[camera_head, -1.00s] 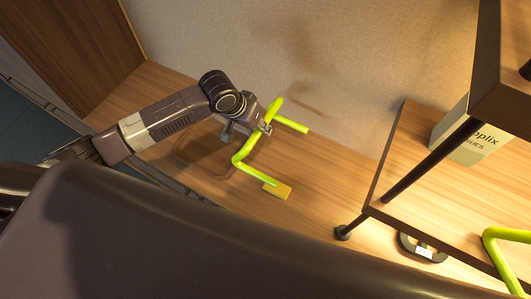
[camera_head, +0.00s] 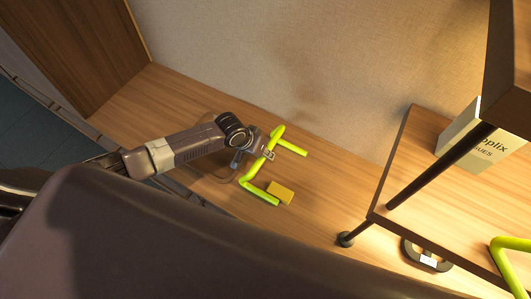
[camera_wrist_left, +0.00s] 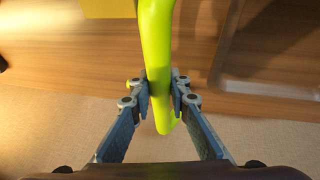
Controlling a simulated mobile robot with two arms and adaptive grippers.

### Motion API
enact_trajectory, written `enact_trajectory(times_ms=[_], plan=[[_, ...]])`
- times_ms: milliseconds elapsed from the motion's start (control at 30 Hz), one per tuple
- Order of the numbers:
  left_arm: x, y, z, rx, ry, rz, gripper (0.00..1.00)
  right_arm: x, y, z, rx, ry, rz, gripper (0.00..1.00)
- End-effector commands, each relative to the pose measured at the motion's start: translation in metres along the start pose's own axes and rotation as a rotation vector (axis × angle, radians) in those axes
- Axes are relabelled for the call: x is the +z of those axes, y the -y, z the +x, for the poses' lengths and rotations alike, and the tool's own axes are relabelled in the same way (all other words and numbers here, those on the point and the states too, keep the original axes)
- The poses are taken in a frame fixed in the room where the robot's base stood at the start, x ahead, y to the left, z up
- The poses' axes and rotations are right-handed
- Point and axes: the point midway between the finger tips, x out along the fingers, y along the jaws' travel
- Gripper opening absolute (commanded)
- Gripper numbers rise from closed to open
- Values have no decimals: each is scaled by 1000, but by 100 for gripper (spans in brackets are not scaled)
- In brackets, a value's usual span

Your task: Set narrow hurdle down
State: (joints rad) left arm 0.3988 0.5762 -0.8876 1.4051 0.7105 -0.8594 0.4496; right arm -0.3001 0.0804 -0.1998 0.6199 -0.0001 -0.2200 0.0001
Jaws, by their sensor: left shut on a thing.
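The narrow hurdle (camera_head: 255,172) is a bright yellow-green bent tube. My left gripper (camera_head: 268,152) is shut on its long bar, near the upper end. The hurdle is over the wooden surface (camera_head: 330,205), close to the wall; I cannot tell whether it touches the wood. In the left wrist view the hurdle (camera_wrist_left: 156,50) runs between the two fingers of my left gripper (camera_wrist_left: 160,90), which press on it from both sides. My right gripper is not in view.
A yellow block (camera_head: 281,192) lies beside the hurdle's lower leg. A raised wooden shelf (camera_head: 400,190) on dark legs stands at right, with a tissue box (camera_head: 480,150). Another yellow-green tube (camera_head: 508,262) is at lower right. A dark object (camera_head: 428,254) sits under the shelf.

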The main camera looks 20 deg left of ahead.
Motion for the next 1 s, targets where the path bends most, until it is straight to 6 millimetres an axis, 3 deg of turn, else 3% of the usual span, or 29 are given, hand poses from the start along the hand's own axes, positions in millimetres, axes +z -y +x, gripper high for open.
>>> enact_trajectory(times_ms=[200, 233, 367, 767, 1000], plan=[[0, 1, 3, 0, -1, -1, 0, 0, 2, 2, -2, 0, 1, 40], [1, 1, 3, -1, 0, 0, 18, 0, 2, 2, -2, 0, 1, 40], [1, 1, 2, -1, 0, 0, 33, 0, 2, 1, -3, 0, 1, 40], [-1, 0, -5, 0, 0, 0, 34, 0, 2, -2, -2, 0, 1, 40], [-1, 1, -47, -1, -1, 1, 34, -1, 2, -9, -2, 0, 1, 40]])
